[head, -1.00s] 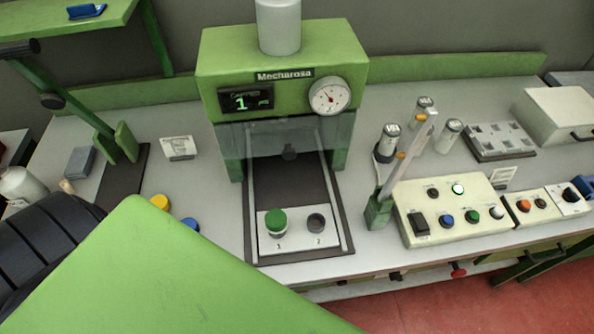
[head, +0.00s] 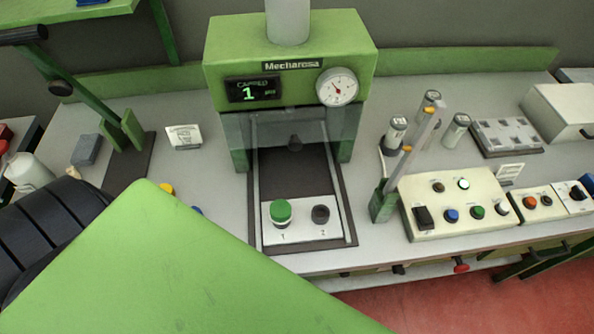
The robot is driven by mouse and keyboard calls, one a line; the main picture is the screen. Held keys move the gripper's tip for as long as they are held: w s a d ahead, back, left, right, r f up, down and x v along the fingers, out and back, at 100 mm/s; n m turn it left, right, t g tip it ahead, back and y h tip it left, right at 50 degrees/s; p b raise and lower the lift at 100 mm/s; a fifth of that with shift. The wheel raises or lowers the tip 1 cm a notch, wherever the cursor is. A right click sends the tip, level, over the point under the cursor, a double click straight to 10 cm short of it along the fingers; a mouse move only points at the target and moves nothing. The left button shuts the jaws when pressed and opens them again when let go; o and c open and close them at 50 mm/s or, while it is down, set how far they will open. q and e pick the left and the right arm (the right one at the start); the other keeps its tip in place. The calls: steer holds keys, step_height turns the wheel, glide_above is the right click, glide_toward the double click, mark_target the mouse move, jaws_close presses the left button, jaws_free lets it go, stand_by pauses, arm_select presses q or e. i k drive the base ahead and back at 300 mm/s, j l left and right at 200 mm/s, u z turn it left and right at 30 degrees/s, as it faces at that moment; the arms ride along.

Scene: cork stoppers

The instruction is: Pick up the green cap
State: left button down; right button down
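A green cap (head: 281,211) sits upright in position 1 of the white two-place plate (head: 301,236), at the front of the green Mecharosa machine (head: 290,67). A small white part shows under the cap. Position 2 (head: 320,214), to its right, is a dark round hole with no cap on it. Neither of my grippers shows in the head view, so whether they hold anything is hidden.
A yellow cap (head: 167,189) and a blue cap (head: 197,210) lie left of the machine, mostly hidden by a large green surface close to the camera. A green lever stand (head: 383,201) and a button panel (head: 457,228) stand to the right.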

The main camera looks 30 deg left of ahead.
mark_target(280, 210)
steer(key=j+u, duration=0.15)
steer(key=u, duration=0.25)
steer(key=j+u, duration=0.2)
steer(key=u, duration=0.15)
